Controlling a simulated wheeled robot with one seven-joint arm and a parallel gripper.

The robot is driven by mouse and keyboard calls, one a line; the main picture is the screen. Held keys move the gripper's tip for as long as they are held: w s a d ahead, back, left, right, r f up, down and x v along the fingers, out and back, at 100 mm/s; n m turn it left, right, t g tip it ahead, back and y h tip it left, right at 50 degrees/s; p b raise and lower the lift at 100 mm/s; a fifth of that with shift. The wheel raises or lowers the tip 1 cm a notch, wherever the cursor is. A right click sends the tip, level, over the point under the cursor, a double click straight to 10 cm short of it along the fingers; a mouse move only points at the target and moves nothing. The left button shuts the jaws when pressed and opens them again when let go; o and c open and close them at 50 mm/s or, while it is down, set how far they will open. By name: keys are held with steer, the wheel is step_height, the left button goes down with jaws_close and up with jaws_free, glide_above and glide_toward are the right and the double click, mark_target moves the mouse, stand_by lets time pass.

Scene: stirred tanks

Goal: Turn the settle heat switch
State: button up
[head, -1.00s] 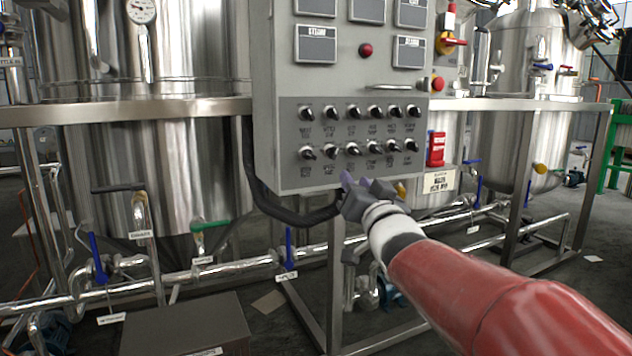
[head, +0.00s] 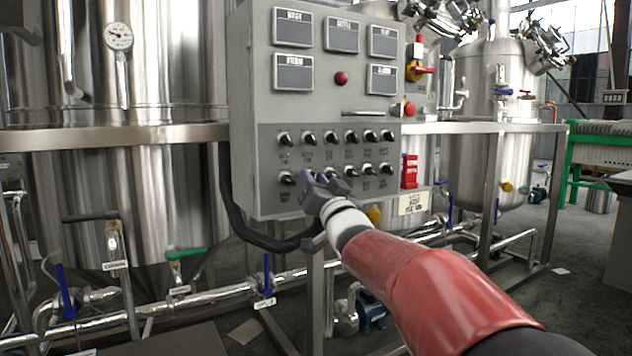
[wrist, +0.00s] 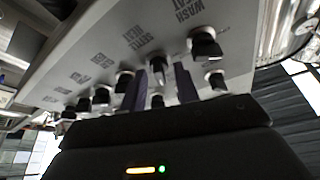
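The settle heat switch (wrist: 157,74) is a dark-tipped knob on the grey control panel, second from the left in the lower row. In the wrist view its label lies above it and it sits between my two purple finger pads. My gripper (head: 318,181) is at the lower row of knobs in the head view and covers this switch there. In the wrist view my gripper (wrist: 160,90) is open, with a finger on each side of the knob. Gaps seem to show beside the knob; contact cannot be seen.
The wash heat knob (wrist: 205,45) is close beside my right-hand finger in the wrist view. Another lower-row knob (wrist: 125,80) is close on the other side. The upper knob row (head: 331,137) is just above. A black cable (head: 240,222) hangs under the panel.

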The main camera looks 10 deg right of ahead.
jaws_close()
steer(key=shift+f+n, duration=0.1)
steer(key=shift+n, duration=0.2)
steer(key=n+g+y, duration=0.1)
steer(key=n+y, duration=0.1)
steer(key=n, duration=0.4)
steer(key=n+g+y, duration=0.1)
steer(key=n+y, duration=0.2)
steer(key=n, duration=0.3)
steer(key=n+g+y, duration=0.2)
steer(key=n+y, duration=0.1)
steer(key=n, duration=0.2)
steer(key=shift+d+n+p, duration=0.25)
steer(key=shift+n+p, duration=0.1)
steer(key=shift+n, duration=0.05)
steer(key=shift+n+g+y+p, duration=0.3)
steer(key=shift+n+g+p, duration=0.45)
steer(key=shift+n, duration=1.05)
